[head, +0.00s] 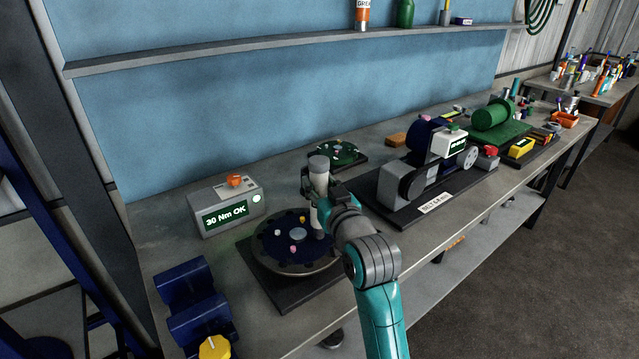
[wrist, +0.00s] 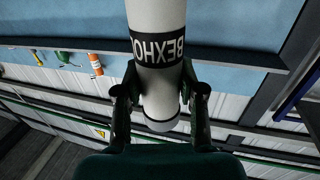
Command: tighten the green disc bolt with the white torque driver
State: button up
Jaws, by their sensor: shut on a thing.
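The white torque driver (head: 319,180) stands about upright over the right side of the dark blue disc (head: 270,243) in the head view. Its lower end is at or just above the disc; I cannot tell if it touches a bolt. My gripper (head: 333,190) is shut around the driver's body. In the wrist view the driver (wrist: 158,85), with a black lettered band, sits between both fingers of my gripper (wrist: 160,95). I cannot make out a green bolt there; the driver and gripper hide part of the disc.
A grey box (head: 226,208) behind the disc reads "30 Nm OK" in green. A belt-driven machine (head: 430,175) stands to the right. Blue blocks (head: 190,300) with a yellow knob (head: 214,347) stand front left.

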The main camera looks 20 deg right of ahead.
jog(key=shift+f, duration=0.6)
dwell(1.6)
